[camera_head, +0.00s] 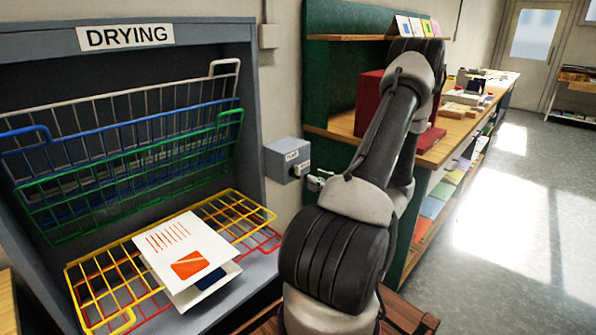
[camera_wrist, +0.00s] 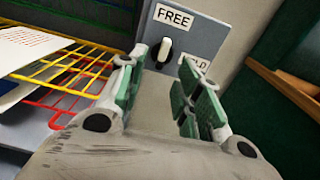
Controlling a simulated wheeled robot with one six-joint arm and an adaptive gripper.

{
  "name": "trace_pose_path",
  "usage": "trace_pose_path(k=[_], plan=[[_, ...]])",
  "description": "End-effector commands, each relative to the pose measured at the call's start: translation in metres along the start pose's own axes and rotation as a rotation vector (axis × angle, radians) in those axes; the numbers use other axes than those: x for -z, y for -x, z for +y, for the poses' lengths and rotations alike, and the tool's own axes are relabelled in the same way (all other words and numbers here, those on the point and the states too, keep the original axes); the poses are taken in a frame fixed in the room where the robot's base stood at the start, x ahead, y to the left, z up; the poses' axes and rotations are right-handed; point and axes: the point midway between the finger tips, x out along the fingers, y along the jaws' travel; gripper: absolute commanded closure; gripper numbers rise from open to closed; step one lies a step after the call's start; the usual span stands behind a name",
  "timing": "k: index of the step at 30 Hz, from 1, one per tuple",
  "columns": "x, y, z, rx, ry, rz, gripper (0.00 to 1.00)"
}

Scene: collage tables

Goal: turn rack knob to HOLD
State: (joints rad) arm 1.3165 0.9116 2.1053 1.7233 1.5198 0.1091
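The rack knob (camera_wrist: 163,52) is a small black and white knob on a grey box (camera_head: 288,160) on the wall, right of the drying rack. In the wrist view it stands roughly upright, its upper end towards the FREE label (camera_wrist: 174,17). The HOLD label (camera_wrist: 194,63) is at its lower right, partly hidden by a finger. My gripper (camera_wrist: 162,80) is open, its green-padded fingers apart on either side of the knob's line of sight. Nothing is between the fingers, and I cannot see contact with the knob. In the head view my gripper is small beside the box.
The drying rack (camera_head: 125,43) has raised wire shelves and a lowered yellow shelf (camera_head: 255,213) bearing printed sheets (camera_head: 187,252). A green-backed workbench (camera_head: 340,127) with a red box (camera_head: 368,97) stands right of the knob box. Open floor (camera_head: 500,240) lies further right.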

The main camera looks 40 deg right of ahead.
Motion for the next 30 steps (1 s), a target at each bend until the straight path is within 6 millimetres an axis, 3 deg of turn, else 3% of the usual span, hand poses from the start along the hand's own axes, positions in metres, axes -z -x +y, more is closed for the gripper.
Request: trace_pose_path(k=[5,15,27,30], plan=[[-0.009,-0.015,-0.005,0.020,-0.016,-0.035,0.66],[-0.010,-0.069,-0.004,0.016,-0.014,-0.033,0.66],[-0.011,-0.080,-0.005,0.019,-0.015,-0.032,0.66],[-0.011,-0.080,-0.005,0.019,-0.015,-0.032,0.82]])
